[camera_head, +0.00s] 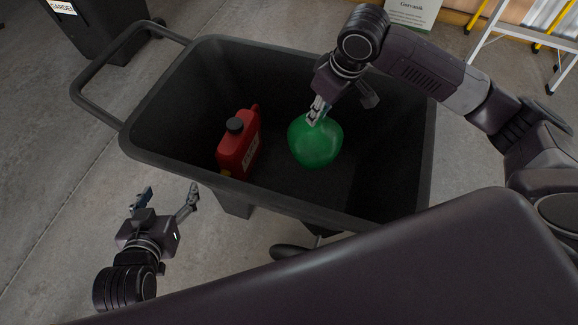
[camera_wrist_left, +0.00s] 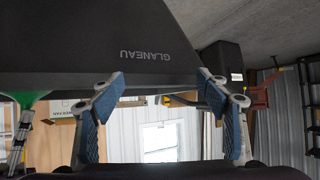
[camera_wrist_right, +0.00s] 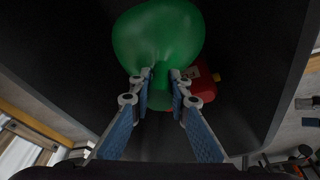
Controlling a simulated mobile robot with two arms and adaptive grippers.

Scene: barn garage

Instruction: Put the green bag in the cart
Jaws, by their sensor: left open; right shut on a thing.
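The green bag (camera_head: 316,143) hangs from my right gripper (camera_head: 317,113), inside the outline of the dark cart (camera_head: 180,105) in the head view. The right gripper is shut on the bag's neck. The right wrist view also shows the bag (camera_wrist_right: 158,42), bulging beyond the fingers (camera_wrist_right: 160,84). I cannot tell whether the bag touches the cart floor. My left gripper (camera_head: 168,195) is open and empty, outside the cart near its lower left side. In the left wrist view, its fingers (camera_wrist_left: 160,88) stand apart before the cart's lettered side (camera_wrist_left: 100,50).
A red jerrycan (camera_head: 239,146) stands in the cart, left of the bag; it also shows in the right wrist view (camera_wrist_right: 204,80). The cart's handle (camera_head: 90,95) is at the left. A dark bin (camera_head: 95,30) and a ladder (camera_head: 490,30) stand beyond.

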